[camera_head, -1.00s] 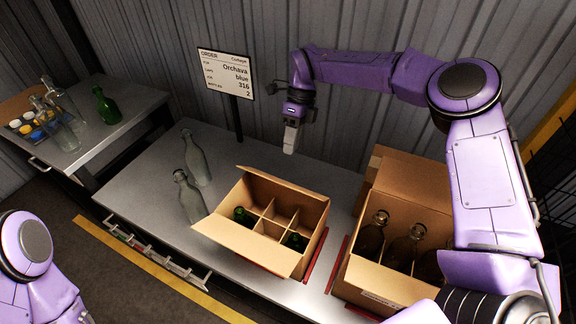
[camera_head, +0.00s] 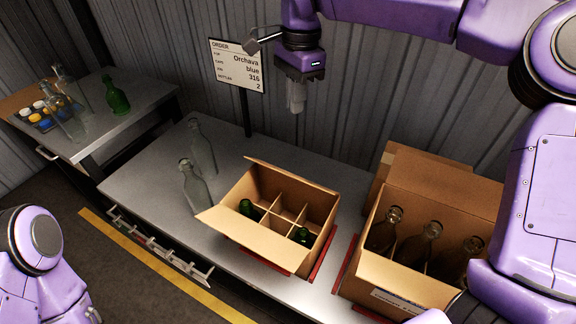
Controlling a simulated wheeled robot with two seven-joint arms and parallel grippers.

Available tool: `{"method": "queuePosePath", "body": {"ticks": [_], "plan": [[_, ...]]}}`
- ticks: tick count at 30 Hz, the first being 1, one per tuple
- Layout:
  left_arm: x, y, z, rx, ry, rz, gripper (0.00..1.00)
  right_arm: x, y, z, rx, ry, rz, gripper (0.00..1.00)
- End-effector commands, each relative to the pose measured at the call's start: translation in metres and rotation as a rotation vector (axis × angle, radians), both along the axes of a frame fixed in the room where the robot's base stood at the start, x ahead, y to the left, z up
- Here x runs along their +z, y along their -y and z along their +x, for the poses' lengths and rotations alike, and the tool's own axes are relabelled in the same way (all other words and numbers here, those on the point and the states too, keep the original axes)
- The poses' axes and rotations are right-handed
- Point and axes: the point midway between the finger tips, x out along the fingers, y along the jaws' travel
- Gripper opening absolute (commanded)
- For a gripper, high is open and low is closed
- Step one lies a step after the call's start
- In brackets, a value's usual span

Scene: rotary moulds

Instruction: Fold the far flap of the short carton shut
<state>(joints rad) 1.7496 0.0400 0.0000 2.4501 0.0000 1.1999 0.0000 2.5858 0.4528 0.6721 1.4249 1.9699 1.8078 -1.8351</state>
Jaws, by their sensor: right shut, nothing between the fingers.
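The short carton (camera_head: 262,249) is the open brown box in the middle of the table. Dividers split its inside, and two green bottles (camera_head: 303,236) stand in its cells. Its near flap (camera_head: 240,236) slopes outward. Its far flap (camera_head: 290,173) shows only as a thin strip along the back edge; its exact angle is hard to tell. My right gripper (camera_head: 296,104) is shut and empty, pointing down, above and behind the carton in the picture, apart from it. My left gripper is out of view; only part of my left arm shows at the lower left.
A taller carton (camera_head: 440,190) with several clear bottles stands at the right. Two clear bottles (camera_head: 194,186) stand left of the short carton. An order sign (camera_head: 237,66) rises behind. A side table (camera_head: 110,128) holds more bottles and coloured caps. The table's left end is clear.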

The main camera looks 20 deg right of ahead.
Motion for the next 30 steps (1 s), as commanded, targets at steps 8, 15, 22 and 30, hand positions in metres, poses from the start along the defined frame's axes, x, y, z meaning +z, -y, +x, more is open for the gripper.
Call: {"method": "queuePosePath", "body": {"ticks": [8, 15, 22, 30], "plan": [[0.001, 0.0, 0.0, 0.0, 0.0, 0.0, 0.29, -0.018, -0.004, -0.005, 0.491, 0.02, -0.017, 0.0], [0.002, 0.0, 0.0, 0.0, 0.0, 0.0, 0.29, -0.055, -0.004, -0.006, 0.498, 0.016, -0.018, 0.0], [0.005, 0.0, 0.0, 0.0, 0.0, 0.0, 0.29, -0.106, -0.006, -0.007, 0.495, 0.016, -0.017, 0.0], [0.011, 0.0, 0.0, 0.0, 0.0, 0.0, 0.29, -0.137, -0.024, -0.022, 0.495, 0.019, -0.018, 0.0]]}}
